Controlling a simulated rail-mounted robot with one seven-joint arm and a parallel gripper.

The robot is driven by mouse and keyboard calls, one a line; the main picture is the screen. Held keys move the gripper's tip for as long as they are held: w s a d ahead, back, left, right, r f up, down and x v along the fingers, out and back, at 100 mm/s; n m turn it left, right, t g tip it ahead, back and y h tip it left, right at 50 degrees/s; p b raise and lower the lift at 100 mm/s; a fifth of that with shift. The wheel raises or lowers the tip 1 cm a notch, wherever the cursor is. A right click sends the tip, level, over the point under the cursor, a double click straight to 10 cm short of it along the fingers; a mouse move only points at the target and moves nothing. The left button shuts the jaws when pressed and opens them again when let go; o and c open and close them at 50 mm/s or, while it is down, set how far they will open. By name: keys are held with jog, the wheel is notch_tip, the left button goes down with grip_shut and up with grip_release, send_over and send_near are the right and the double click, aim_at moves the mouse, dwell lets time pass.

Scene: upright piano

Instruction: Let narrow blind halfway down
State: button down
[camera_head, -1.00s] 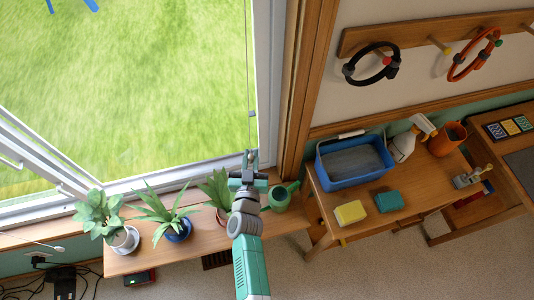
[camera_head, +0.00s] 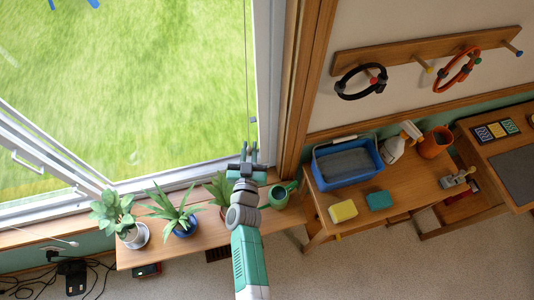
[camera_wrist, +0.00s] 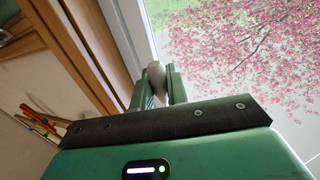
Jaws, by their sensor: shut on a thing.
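A thin blind cord (camera_head: 246,65) hangs down in front of the window, near the right side of its frame. A small grey piece (camera_head: 251,119) shows low on the cord, just above my gripper (camera_head: 248,151). In the wrist view my gripper (camera_wrist: 154,88) has its two green fingers on either side of a pale rounded cord pull (camera_wrist: 156,76), and is shut on it. The fingers point up along the window frame. The blind itself is in neither view.
The window frame (camera_head: 268,100) and wooden trim stand close to the right of my gripper. Potted plants (camera_head: 175,212) and a green watering can (camera_head: 281,195) stand on a low shelf (camera_head: 150,255) below. A table with a blue tub (camera_head: 345,165) is to the right.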

jog(key=shift+r, duration=0.3)
notch_tip(320, 180, up, 9)
jog(key=p, duration=0.9)
jog(key=shift+r, duration=0.2)
jog(key=shift+f, duration=0.2)
notch_tip(320, 180, up, 9)
jog(key=p, duration=0.2)
jog(key=shift+p, duration=0.4)
jog(key=shift+w+d+b, duration=0.2)
jog(key=shift+d+b, duration=0.15)
jog(key=shift+d, duration=0.45)
jog(key=shift+w+d+b, duration=0.15)
jog(key=shift+d+b, duration=0.15)
jog(key=shift+d, duration=0.55)
jog(key=shift+w+d+b, duration=0.2)
jog(key=shift+d+b, duration=0.15)
jog(key=shift+d, duration=0.45)
